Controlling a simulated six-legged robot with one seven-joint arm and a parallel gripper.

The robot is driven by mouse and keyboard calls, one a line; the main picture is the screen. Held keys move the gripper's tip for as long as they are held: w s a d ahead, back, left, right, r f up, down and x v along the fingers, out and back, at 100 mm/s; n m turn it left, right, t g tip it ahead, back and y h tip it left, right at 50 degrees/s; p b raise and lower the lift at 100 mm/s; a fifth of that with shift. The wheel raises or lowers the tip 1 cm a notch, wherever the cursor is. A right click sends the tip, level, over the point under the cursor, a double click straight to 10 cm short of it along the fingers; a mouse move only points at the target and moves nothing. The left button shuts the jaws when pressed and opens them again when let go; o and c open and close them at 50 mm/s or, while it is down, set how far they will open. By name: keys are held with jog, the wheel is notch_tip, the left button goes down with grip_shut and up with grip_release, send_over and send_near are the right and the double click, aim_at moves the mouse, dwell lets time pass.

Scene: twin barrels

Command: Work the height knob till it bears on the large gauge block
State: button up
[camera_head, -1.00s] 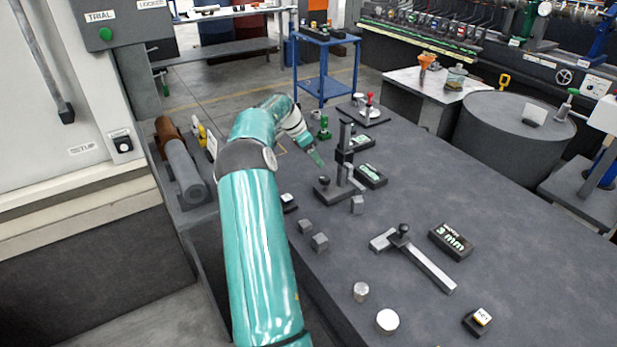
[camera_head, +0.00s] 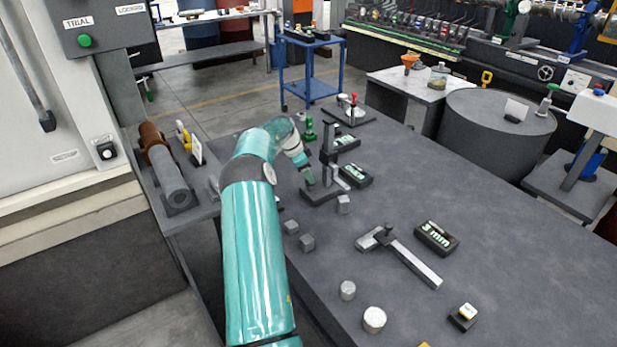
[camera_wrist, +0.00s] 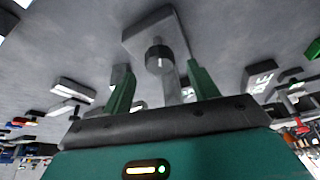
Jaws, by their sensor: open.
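The height stand (camera_head: 328,150), a dark upright column on a flat base, stands on the grey bench right beside my gripper (camera_head: 309,179). In the wrist view a dark round knob (camera_wrist: 159,58) sits on a pale stem above the base plate (camera_wrist: 140,35). My gripper (camera_wrist: 163,80) is open, its two green fingers on either side of the knob's stem with clear gaps. The knob is hidden by my gripper in the head view. A grey block (camera_head: 343,204) stands near the base; whether it is the large gauge block I cannot tell.
Two grey cubes (camera_head: 306,242) lie nearer. A sliding tool (camera_head: 410,260), a 3 mm sign (camera_head: 435,238) and two metal cylinders (camera_head: 374,320) lie farther right and forward. Small signs (camera_head: 356,175) stand close behind the stand.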

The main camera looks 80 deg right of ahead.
jog(key=shift+x, duration=1.3)
jog(key=c, duration=1)
jog(key=shift+n, duration=0.4)
jog(key=n, duration=0.2)
jog(key=n+t+h, duration=0.1)
jog(key=n, duration=0.2)
jog(key=shift+s+a+t+h, duration=0.15)
jog(key=shift+t+h, duration=0.15)
jog(key=n+t, duration=0.1)
jog(key=n, duration=0.2)
jog(key=n+t, duration=0.1)
jog(key=n, duration=0.2)
jog(key=shift+s+n, duration=0.1)
jog(key=shift+n, duration=0.3)
jog(key=shift+t, duration=0.3)
